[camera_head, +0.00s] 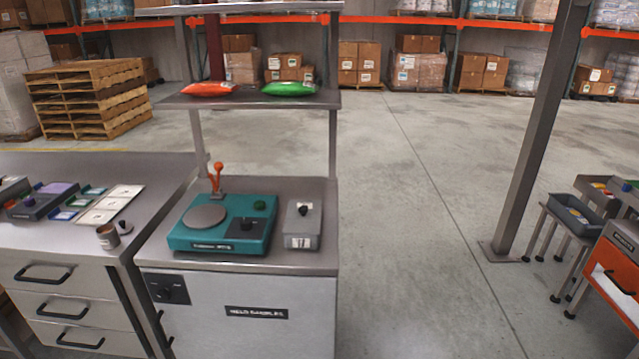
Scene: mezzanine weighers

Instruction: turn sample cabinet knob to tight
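A grey cabinet (235,315) stands in the centre foreground with a dark label on its front; the lettering is too small to read. A black knob (180,290) sits on a dark plate at the upper left of its front. Markings around the knob and the exact way it points are too small to tell. A door handle (163,329) is below it, at the cabinet's left edge. Neither of my grippers is in view.
On the cabinet top are a teal scale (258,230), a small grey box (303,242) with a black knob, and an orange-handled clamp (217,178). A drawer bench (60,240) adjoins on the left. Open floor (420,200) lies right, up to a steel post (535,150).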

